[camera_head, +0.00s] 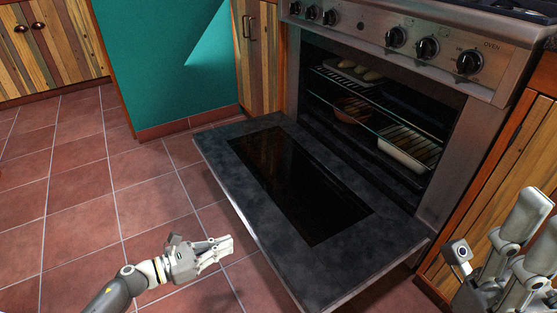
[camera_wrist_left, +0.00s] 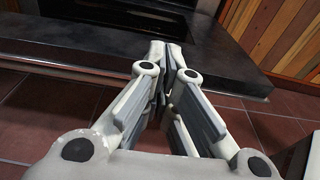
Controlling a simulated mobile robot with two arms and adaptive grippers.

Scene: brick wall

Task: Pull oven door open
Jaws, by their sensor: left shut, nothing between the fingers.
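The oven door (camera_head: 360,243) is folded down and lies about level in front of the oven (camera_head: 436,158), with its dark glass panel (camera_head: 290,185) facing up. The oven cavity stands open. My left gripper (camera_head: 228,246) is shut and empty, off the door's front edge on the left side, apart from it. In the left wrist view, the left fingertips (camera_wrist_left: 167,58) meet, and the door (camera_wrist_left: 232,70) shows beyond them. My right gripper (camera_head: 540,222) is at the bottom right, partly cut off by the frame; its fingers look apart, with nothing seen between them.
Inside the oven are racks (camera_head: 350,97), a tray of pale food (camera_head: 352,70), a brown pot (camera_head: 352,110) and a white dish (camera_head: 405,150). Wooden cabinets (camera_head: 505,205) flank the oven. Knobs (camera_head: 427,48) line its front panel. The tiled floor (camera_head: 90,205) at the left is clear.

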